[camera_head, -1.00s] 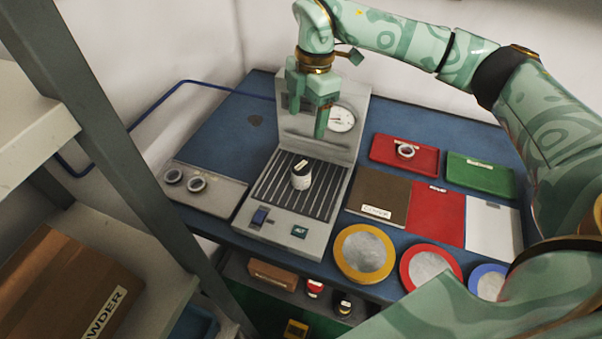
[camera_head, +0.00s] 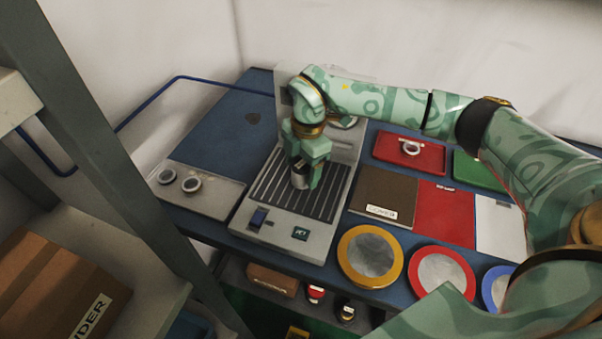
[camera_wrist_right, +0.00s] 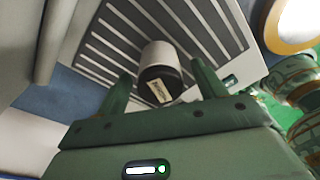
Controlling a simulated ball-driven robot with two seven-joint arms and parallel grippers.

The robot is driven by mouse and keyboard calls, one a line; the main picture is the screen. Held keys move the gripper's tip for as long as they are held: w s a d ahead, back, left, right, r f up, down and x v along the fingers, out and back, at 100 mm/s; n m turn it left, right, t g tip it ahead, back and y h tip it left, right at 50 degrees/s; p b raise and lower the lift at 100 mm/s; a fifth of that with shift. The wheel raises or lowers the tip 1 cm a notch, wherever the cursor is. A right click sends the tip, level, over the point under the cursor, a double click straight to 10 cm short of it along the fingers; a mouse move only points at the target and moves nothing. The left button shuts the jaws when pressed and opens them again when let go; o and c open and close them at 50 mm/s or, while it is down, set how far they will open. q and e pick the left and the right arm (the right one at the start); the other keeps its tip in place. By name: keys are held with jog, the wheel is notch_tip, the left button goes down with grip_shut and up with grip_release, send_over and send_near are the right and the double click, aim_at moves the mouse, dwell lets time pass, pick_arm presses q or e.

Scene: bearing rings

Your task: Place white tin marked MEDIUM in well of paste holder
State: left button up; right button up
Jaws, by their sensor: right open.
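A white tin with a black lid (camera_head: 299,181) stands upright on the slatted grey bed of the machine. It also shows in the right wrist view (camera_wrist_right: 160,62), with a small pale label on its lid that I cannot read. My right gripper (camera_head: 306,176) is open, its fingers reaching down on either side of the tin. In the wrist view the fingers (camera_wrist_right: 162,80) stand apart with the tin between and a gap at each side. I cannot make out for certain which item is the paste holder. My left gripper is out of view.
The machine's upright back with a dial stands behind the tin. Right are a red tray holding a ring (camera_head: 385,152), a green tray and coloured mats. Round dishes line the front edge. Small tins (camera_head: 315,293) stand below.

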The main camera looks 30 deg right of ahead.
jog(key=shift+r, duration=0.1)
jog(key=shift+c, duration=0.3)
jog(key=c, duration=1.2)
jog(key=shift+r, duration=0.15)
